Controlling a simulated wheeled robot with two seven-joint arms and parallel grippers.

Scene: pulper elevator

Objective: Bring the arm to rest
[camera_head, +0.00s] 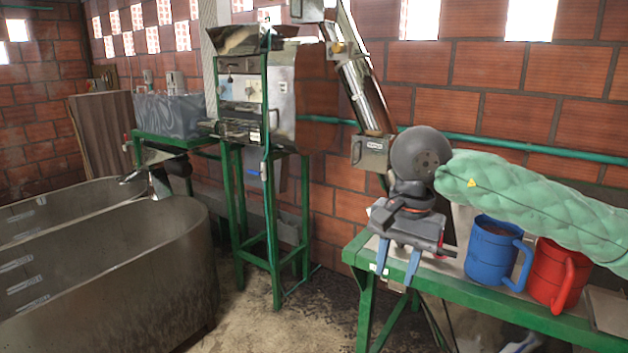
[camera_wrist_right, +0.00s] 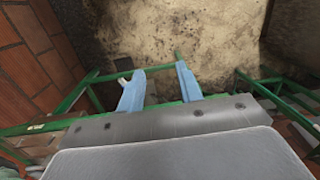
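My right gripper (camera_head: 397,272) hangs fingers-down over the left end of the green bench, at the end of my green padded right arm. Its two blue fingers are apart, with nothing visible between them. They also show apart in the right wrist view (camera_wrist_right: 158,88), with green bars and the dirt floor beyond. I cannot tell whether the fingertips touch the bench. My left gripper does not show in either view.
A blue mug (camera_head: 488,252) and a red mug (camera_head: 557,278) stand on the green bench (camera_head: 452,283) right of the gripper, below my forearm. A green-framed machine (camera_head: 262,95) stands by the brick wall. Large grey tanks (camera_head: 150,270) fill the lower left. Floor between is clear.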

